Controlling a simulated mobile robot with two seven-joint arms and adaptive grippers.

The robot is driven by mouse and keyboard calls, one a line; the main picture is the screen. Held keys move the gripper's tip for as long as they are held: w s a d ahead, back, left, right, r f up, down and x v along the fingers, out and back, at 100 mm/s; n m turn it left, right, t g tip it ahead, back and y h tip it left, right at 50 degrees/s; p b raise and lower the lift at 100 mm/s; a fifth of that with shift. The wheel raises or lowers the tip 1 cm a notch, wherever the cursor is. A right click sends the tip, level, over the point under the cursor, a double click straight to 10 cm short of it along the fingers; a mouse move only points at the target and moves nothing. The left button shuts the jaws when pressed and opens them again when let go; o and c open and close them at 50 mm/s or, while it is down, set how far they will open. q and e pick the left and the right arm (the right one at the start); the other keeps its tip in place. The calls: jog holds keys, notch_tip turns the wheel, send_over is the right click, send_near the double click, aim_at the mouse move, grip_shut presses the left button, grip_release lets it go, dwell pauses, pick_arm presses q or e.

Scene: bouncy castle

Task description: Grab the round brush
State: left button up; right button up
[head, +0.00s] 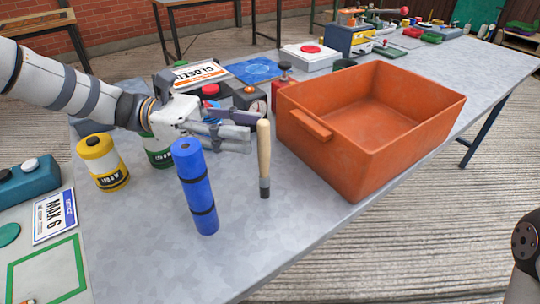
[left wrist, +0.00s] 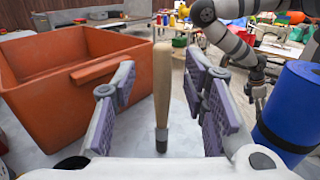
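The round brush (head: 264,150) stands upright on the grey table, with a pale wooden handle on top and a dark grey lower end. My left gripper (head: 243,132) reaches in from the left with its fingers pointing at the handle. In the left wrist view the brush (left wrist: 161,90) stands centred ahead, in line with the gap between the two spread fingers. The left gripper (left wrist: 160,95) is open and holds nothing. Whether a finger touches the handle cannot be told.
An orange bin (head: 370,120) stands close to the right of the brush. A blue roll (head: 196,188) with dark bands stands to its left, below my left gripper. Yellow (head: 103,162) and green (head: 158,152) canisters stand farther left. The table in front of the brush is bare.

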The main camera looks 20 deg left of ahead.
aim_at(262, 130)
pick_arm(q)
jog(key=d, duration=0.3)
jog(key=shift+s+d+r, duration=0.1)
jog(key=shift+d, duration=0.3)
grip_shut()
